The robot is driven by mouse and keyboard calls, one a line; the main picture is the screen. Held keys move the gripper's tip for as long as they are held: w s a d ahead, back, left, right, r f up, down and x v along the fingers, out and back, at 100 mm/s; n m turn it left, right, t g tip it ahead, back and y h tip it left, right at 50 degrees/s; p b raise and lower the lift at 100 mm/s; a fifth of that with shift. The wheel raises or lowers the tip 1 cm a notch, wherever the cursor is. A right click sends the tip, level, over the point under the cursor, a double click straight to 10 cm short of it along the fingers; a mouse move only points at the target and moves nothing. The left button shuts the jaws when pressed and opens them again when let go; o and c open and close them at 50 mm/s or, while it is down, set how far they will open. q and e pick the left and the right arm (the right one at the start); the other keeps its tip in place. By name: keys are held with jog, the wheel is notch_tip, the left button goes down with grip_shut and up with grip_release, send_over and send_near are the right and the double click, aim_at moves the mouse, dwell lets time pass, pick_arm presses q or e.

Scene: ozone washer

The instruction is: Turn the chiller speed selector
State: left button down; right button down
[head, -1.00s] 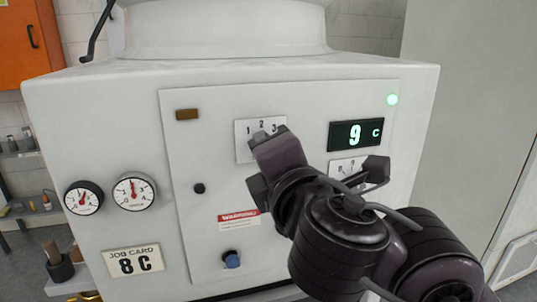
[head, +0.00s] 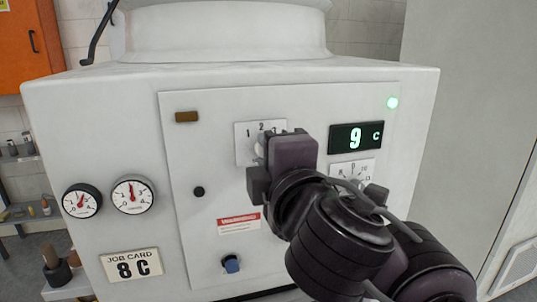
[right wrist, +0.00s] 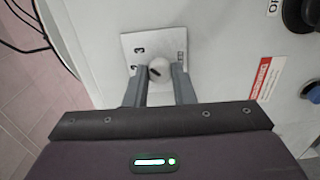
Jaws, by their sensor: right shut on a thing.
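The selector knob (right wrist: 158,70) is a small pale knob with a dark pointer mark, on a white plate (head: 243,146) numbered 1, 2, 3. My right gripper (right wrist: 159,88) is shut on this knob, with one grey finger on each side of it in the right wrist view. In the head view my right gripper (head: 264,152) covers the knob and the plate's lower right part. The temperature display (head: 356,137) reads 9 C, and the job card (head: 132,264) reads 8 C. My left gripper is not in view.
A second dial plate (head: 354,170) sits below the display, partly behind my right arm. A small black knob (head: 198,192), a blue knob (head: 231,264), a red warning label (head: 239,222) and two gauges (head: 82,201) (head: 133,194) are on the machine front. A green lamp (head: 392,103) is lit.

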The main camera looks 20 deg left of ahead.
jog(key=c, duration=1.2)
grip_release()
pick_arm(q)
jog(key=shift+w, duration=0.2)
pick_arm(e)
jog(key=shift+s, duration=0.1)
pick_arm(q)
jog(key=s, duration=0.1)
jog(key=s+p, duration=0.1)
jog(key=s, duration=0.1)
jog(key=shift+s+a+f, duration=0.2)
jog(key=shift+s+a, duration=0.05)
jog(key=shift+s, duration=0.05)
pick_arm(e)
jog(key=v, duration=0.7)
jog(key=shift+s+d, duration=0.25)
